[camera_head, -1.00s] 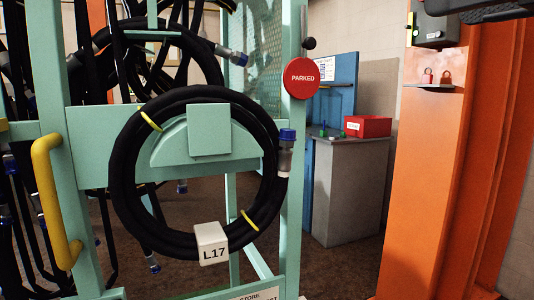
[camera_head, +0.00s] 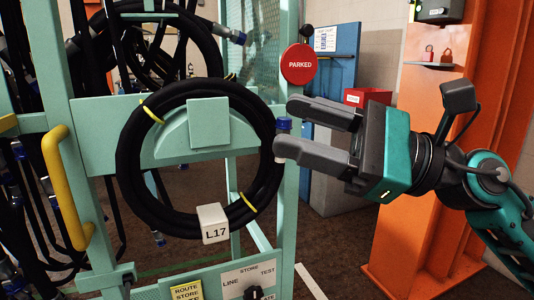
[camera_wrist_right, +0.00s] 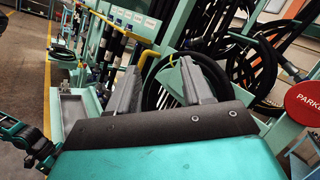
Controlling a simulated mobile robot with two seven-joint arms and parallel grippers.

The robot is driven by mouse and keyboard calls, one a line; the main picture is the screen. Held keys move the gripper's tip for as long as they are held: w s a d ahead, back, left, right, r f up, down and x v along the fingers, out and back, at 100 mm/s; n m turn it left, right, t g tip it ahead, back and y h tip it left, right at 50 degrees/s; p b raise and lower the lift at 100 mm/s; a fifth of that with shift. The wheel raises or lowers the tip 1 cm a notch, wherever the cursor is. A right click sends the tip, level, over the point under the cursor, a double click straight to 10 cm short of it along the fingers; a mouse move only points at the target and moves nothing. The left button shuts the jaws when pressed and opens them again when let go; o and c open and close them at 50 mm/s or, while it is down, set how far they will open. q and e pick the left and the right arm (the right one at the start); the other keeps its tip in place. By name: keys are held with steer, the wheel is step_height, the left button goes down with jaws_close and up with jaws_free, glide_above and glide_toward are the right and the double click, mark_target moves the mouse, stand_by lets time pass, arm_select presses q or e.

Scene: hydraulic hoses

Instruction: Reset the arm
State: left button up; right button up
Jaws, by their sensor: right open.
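My right gripper (camera_head: 285,125) reaches in from the right in the head view, its two grey fingers apart and pointing left. Its fingertips overlap the blue-capped end (camera_head: 284,124) of the coiled black hose (camera_head: 130,180); the cap shows between them, and the lower finger hides part of the fitting. I cannot tell if they touch it. The coil hangs on the green frame's holder (camera_head: 208,122) and has yellow ties and a white L17 tag (camera_head: 214,223). In the right wrist view the open fingers (camera_wrist_right: 160,80) show nothing gripped.
A red PARKED disc (camera_head: 299,64) is just above the right gripper. A yellow handle (camera_head: 66,185) is on the frame's left. Below is a panel with a STORE/LINE/TEST selector (camera_head: 253,292). An orange column (camera_head: 420,200) stands behind my right arm.

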steer(key=w+d+f+n+t+h+p, duration=0.1)
steer(key=w+d+f+n+t+h, duration=0.25)
steer(key=f+n, duration=0.55)
steer(key=w+d+f+n+t+h+p, duration=0.1)
steer(key=d+f+n+t+h+p, duration=0.15)
steer(key=f+n+t+h, duration=0.65)
steer(key=w+d+f+n+t, duration=0.35)
steer(key=f+n, duration=0.25)
steer(key=n, duration=0.7)
steer(key=s+d+f+m+g+h+p, duration=0.1)
steer(key=s+d+f+m+g+h, duration=0.1)
steer(key=s+f+m, duration=0.5)
steer(key=s+d+f+m+g+h+p, duration=0.1)
steer(key=s+f+m+g+h, duration=0.3)
steer(key=f, duration=1.2)
steer(key=s+d+m+g, duration=0.1)
steer(key=s+m+g, duration=0.1)
steer(key=s+m, duration=0.2)
steer(key=shift+s+f+m, duration=0.15)
steer(key=shift+s+m, duration=0.15)
steer(key=shift+s, duration=0.7)
